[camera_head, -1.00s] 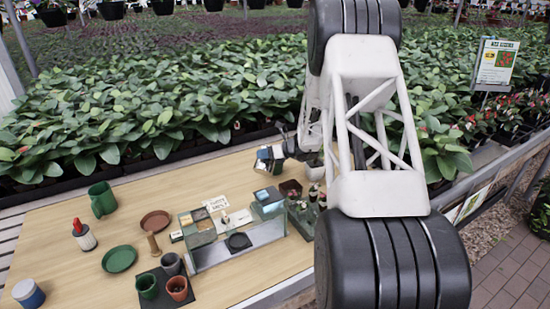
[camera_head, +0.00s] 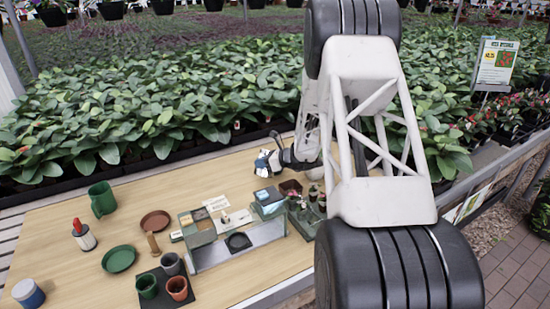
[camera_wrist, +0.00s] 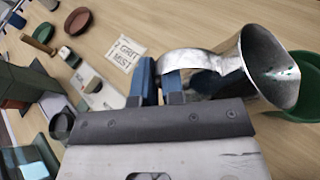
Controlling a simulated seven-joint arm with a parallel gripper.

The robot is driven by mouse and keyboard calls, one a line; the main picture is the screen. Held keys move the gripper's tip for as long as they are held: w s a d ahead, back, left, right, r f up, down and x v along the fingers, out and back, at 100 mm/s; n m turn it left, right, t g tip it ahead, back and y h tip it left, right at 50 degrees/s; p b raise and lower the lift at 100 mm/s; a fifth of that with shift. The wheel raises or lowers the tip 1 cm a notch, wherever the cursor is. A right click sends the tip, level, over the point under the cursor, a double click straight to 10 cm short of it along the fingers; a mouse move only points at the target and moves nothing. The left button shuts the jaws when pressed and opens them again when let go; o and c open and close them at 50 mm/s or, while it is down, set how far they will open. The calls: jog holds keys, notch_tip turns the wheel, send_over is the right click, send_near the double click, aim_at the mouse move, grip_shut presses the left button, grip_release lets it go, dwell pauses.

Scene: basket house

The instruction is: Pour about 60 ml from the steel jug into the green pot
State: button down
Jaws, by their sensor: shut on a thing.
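My gripper (camera_wrist: 160,75), with blue fingers, is shut on the handle of the steel jug (camera_wrist: 222,70). The jug's wide mouth faces the right of the wrist view; I cannot tell its exact tilt, and no stream shows. A green round vessel (camera_wrist: 306,88) shows partly behind the jug's mouth. I cannot tell whether it is the green pot (camera_head: 147,286), which stands on a dark mat at the front left in the head view. In that view my gripper (camera_head: 266,163) is near the table's back edge, and the jug is hard to make out.
A grey pot (camera_head: 170,263) and a terracotta pot (camera_head: 177,288) share the mat. A green pitcher (camera_head: 102,198), brown saucer (camera_head: 155,221) and green saucer (camera_head: 119,258) stand at left. A box-like stand (camera_head: 240,246) fills the middle. Plants line the back edge.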

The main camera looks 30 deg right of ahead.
aim_at(260, 173)
jog(key=shift+n+h, duration=0.3)
jog(key=shift+n, duration=0.2)
jog(key=f, duration=0.2)
jog(key=s+a+f, duration=0.1)
jog(key=f, duration=0.1)
jog(key=shift+a, duration=0.1)
jog(key=shift+s+a+f+n+t+h, duration=0.25)
jog(key=shift+s+a+n+t, duration=0.15)
jog(key=shift+n, duration=0.25)
jog(key=shift+s+a+f+n+t+h, duration=0.2)
jog(key=shift+s+a+n+t+h, duration=0.15)
jog(key=shift+a+n, duration=0.25)
jog(key=shift+s+a+f+n+t+h, duration=0.2)
jog(key=shift+s+a+n+t, duration=0.2)
jog(key=shift+n, duration=0.25)
jog(key=shift+w+a, duration=0.1)
jog(key=shift+a, duration=0.05)
